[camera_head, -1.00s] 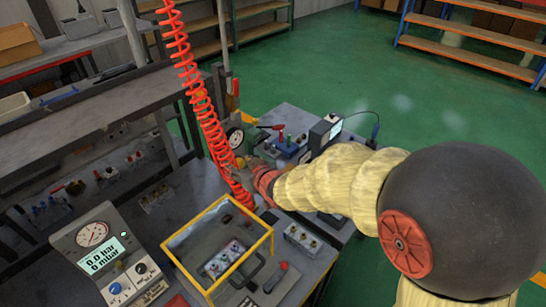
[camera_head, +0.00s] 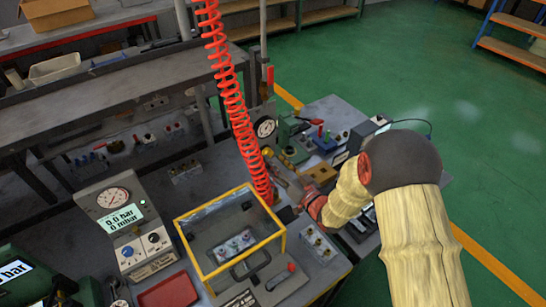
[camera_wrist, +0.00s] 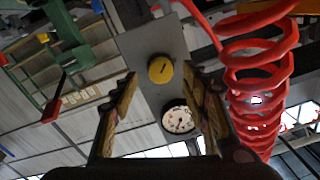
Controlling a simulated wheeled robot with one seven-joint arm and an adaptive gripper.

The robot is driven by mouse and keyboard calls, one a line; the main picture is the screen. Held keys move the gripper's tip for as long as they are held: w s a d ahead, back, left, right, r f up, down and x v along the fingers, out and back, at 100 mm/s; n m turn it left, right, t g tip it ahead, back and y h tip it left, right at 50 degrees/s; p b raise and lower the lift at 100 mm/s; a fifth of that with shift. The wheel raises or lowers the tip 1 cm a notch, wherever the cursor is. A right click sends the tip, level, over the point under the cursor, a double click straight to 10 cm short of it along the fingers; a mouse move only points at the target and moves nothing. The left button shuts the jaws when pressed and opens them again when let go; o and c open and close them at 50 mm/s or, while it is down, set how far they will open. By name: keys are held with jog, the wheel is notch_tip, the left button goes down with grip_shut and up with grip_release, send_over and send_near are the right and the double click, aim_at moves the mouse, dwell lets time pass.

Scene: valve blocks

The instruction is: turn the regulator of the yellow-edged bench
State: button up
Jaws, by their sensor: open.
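A yellow round regulator knob (camera_wrist: 160,69) sits on a grey panel (camera_wrist: 150,45) with a round white gauge (camera_wrist: 178,119) near it in the wrist view. My gripper (camera_wrist: 160,82) is open; its two fingers frame the knob left and right in the picture, with nothing held. The knob looks farther off than the fingertips, but the exact gap is unclear. In the head view the yellow knob (camera_head: 267,152) shows small below the gauge (camera_head: 265,128), with my gripper (camera_head: 284,180) lower right of it. A yellow-edged clear box (camera_head: 230,208) stands on the bench in front.
A red coiled hose (camera_head: 235,110) hangs close to the knob; in the wrist view the coil (camera_wrist: 255,75) is right of the fingers. A gauge console (camera_head: 125,222) stands left. A green device with a red-tipped lever (camera_wrist: 52,108) is at left in the wrist view.

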aim_at(269, 155)
jog(key=shift+x, duration=1.7)
jog(key=shift+c, duration=0.6)
jog(key=c, duration=1)
